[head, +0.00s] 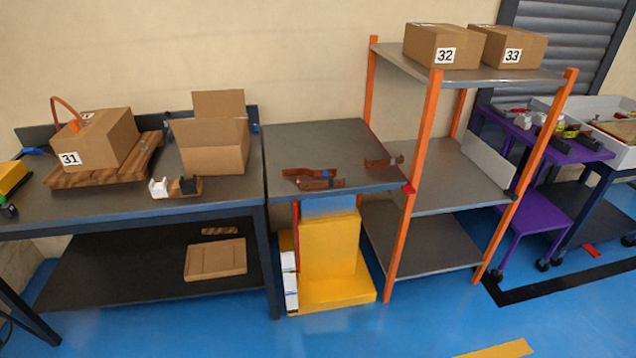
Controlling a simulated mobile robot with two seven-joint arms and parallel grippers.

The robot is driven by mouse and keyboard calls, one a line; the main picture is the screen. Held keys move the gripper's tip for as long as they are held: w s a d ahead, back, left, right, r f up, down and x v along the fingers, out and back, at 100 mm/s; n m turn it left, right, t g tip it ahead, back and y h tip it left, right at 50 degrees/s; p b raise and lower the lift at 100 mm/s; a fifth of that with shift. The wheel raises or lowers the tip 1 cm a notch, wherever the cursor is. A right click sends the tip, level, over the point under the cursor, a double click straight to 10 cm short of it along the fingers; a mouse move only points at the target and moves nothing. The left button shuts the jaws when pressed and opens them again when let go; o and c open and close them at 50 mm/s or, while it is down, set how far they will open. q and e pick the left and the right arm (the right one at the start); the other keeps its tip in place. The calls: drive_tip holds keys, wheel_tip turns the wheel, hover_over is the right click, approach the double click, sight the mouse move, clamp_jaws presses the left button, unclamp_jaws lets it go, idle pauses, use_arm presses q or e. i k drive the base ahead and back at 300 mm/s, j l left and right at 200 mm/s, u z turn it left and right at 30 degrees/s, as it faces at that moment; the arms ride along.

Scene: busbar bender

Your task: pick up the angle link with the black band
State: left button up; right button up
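Copper-brown links lie on the dark top of the middle table (318,140). One link (298,172) near the front has a blue band at its right end. A second link (320,184) lies just in front of it, close to the table's front edge. A third link (378,163) lies apart from them near the right edge. At this size I cannot tell for sure which one carries a black band; dark patches show on more than one. Neither of my grippers is in view.
On the left bench (120,208) are box 31 (105,140) on a wooden pallet, an open carton (215,158) and a tape dispenser (175,188). An orange-post shelf (414,180) stands right of the middle table. The blue floor in front is mostly clear.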

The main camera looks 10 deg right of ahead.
sight(328, 183)
drive_tip(key=i+l+u, duration=0.15)
drive_tip(key=l, duration=0.4)
drive_tip(key=i+l+u, duration=0.15)
drive_tip(key=i+l, duration=0.15)
drive_tip(key=l, duration=0.3)
drive_tip(key=i+l+u, duration=0.15)
drive_tip(key=l, duration=0.45)
drive_tip(key=i+l+u, duration=0.15)
drive_tip(key=l, duration=0.5)
drive_tip(key=i+l+u, duration=0.15)
drive_tip(key=l, duration=0.45)
drive_tip(key=l+u, duration=0.15)
drive_tip(key=l, duration=0.5)
